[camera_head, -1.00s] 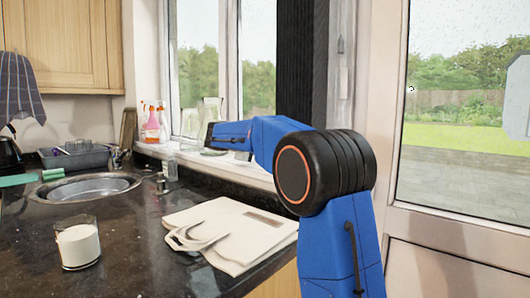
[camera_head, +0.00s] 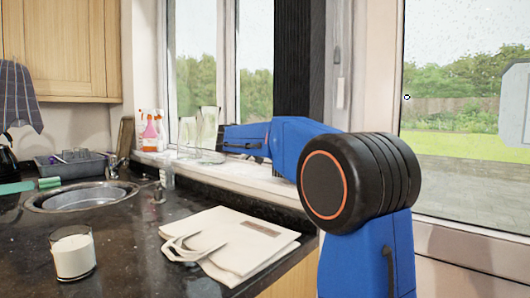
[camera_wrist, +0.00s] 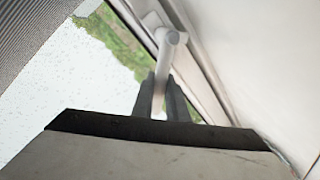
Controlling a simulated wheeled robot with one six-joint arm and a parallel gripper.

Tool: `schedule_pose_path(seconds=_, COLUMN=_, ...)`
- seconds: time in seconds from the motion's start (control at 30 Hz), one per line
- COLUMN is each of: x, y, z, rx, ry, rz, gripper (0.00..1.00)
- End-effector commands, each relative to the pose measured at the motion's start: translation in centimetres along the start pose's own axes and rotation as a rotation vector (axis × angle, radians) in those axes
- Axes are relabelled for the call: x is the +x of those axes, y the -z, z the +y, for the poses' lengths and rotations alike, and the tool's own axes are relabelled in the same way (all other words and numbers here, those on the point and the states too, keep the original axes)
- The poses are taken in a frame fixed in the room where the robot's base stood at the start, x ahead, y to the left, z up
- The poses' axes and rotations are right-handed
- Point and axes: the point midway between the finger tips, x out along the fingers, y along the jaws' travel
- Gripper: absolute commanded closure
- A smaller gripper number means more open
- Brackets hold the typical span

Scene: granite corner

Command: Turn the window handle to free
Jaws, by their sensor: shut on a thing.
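The window handle (camera_wrist: 160,72) is a pale lever on the white window frame (camera_wrist: 205,85) in the wrist view. Its round pivot is at the top, and the lever runs down toward my gripper, slanting slightly. My gripper (camera_wrist: 160,100) has its two dark fingers on either side of the lever's lower part and is shut on it. The lever's tip is partly hidden by the fingers and the gripper body. In the head view my arm reaches left along the sill; I cannot make out the gripper or the held handle there.
Clear glass vessels (camera_head: 208,128) stand on the sill by my arm, with spray bottles (camera_head: 150,130) farther left. A glass of milk (camera_head: 73,253), a folded cream bag (camera_head: 225,240) and a sink (camera_head: 82,198) are on the dark counter (camera_head: 125,255). A glazed door (camera_head: 465,170) is at right.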

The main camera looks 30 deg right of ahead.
Motion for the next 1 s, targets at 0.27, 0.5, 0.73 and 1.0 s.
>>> schedule_pose_path(seconds=0.27, x=-0.18, y=-0.06, z=0.49, rx=0.087, ry=0.001, rz=0.025, gripper=1.0)
schedule_pose_path(seconds=0.5, x=-0.19, y=-0.09, z=0.55, rx=0.107, ry=0.002, rz=0.03, gripper=1.0)
schedule_pose_path(seconds=0.73, x=-0.19, y=-0.1, z=0.54, rx=0.107, ry=0.002, rz=0.03, gripper=1.0)
schedule_pose_path(seconds=1.0, x=-0.19, y=-0.1, z=0.6, rx=0.106, ry=0.001, rz=0.03, gripper=0.68)
